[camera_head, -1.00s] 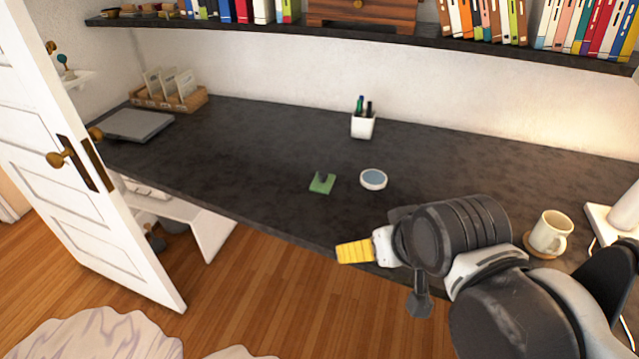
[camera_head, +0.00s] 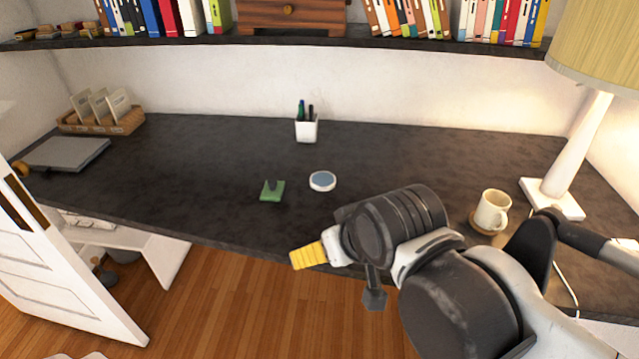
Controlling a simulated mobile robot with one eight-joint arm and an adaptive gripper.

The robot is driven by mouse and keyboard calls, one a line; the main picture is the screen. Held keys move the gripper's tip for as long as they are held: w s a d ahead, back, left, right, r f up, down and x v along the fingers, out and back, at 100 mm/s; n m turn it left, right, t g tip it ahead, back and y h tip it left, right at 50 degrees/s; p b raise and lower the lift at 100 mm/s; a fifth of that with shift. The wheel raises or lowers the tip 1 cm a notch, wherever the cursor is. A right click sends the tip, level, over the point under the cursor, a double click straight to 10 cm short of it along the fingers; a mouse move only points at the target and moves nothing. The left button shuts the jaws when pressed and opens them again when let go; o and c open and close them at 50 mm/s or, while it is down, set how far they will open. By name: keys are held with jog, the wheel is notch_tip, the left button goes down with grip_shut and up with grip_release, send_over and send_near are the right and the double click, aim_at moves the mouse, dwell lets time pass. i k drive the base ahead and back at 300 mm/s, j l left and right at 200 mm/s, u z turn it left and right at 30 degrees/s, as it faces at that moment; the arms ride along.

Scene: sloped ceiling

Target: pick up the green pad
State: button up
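My gripper (camera_head: 308,256) has a yellow tip pointing left, and shows at the desk's front edge, below and right of the pad in the picture. It is apart from the pad. Only one side of the fingers shows, so I cannot tell whether they are open or shut.
A round blue-topped white item (camera_head: 322,181) lies right of the pad. A white pen cup (camera_head: 307,128) stands behind. A mug (camera_head: 491,211) on a coaster and a lamp (camera_head: 568,160) stand right. A grey laptop-like slab (camera_head: 68,153) lies left. A white door (camera_head: 60,275) is at lower left.

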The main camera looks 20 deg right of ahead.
aim_at(273, 190)
jog(key=i+j+z, duration=0.1)
jog(key=i+j, duration=0.15)
jog(key=i+j+z, duration=0.1)
jog(key=i+j, duration=0.15)
jog(key=j, duration=0.15)
jog(key=i+j+z, duration=0.1)
jog(key=i+j, duration=0.35)
jog(key=j, duration=0.25)
jog(key=i+j+z, duration=0.15)
jog(key=j, duration=0.25)
jog(key=i+j+z, duration=0.1)
jog(key=i+j, duration=0.2)
jog(key=j, duration=0.1)
